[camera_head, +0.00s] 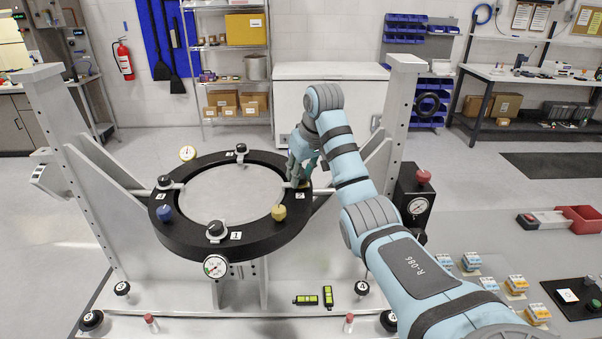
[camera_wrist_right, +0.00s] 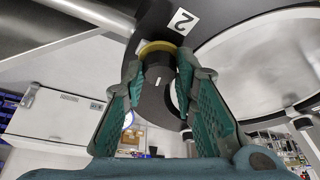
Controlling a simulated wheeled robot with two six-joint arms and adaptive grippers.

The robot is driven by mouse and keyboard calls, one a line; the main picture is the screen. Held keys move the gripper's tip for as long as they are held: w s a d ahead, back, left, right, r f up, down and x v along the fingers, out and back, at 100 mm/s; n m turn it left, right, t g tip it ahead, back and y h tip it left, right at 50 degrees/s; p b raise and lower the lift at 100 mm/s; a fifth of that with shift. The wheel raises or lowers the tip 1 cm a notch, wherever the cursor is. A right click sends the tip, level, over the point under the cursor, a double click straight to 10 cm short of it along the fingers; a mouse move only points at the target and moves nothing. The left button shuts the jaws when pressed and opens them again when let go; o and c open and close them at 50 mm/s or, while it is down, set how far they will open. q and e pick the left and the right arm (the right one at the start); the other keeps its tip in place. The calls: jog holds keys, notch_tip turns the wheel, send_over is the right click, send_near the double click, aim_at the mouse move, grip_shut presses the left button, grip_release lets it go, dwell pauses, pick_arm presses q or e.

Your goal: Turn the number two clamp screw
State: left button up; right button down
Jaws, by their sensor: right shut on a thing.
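The black mirror ring (camera_head: 185,240) lies level in the fixture, with numbered labels beside its clamps. My right gripper (camera_head: 299,178) reaches down to the ring's right side, beside the number two label (camera_head: 300,194). In the right wrist view my right gripper (camera_wrist_right: 160,66) has its two green-padded fingers on either side of a dark round clamp screw (camera_wrist_right: 157,97) with a yellowish collar, next to the label 2 (camera_wrist_right: 182,19). It is shut on this screw. In the head view the gripper and arm mostly hide the screw. My left gripper is not in view.
Other clamps stand at the ring's front (camera_head: 216,229), left (camera_head: 165,182) and back (camera_head: 241,149). A blue knob (camera_head: 164,213), a yellow knob (camera_head: 279,212) and a dial gauge (camera_head: 215,266) sit around the ring. Uprights (camera_head: 62,130) flank the fixture.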

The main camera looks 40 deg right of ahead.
jog(key=m+h, duration=0.1)
jog(key=m, duration=0.1)
jog(key=m+h, duration=0.1)
jog(key=m, duration=0.2)
jog(key=shift+a+r+g, duration=0.1)
jog(key=shift+a+g, duration=0.05)
jog(key=shift+g, duration=0.15)
jog(key=shift+w+m+g+h, duration=0.1)
jog(key=shift+m+g+h, duration=0.5)
jog(key=shift+m, duration=1.5)
jog(key=c, duration=1.3)
grip_release()
jog(key=shift+a, duration=0.1)
jog(key=shift+r, duration=0.1)
notch_tip(320, 180, up, 10)
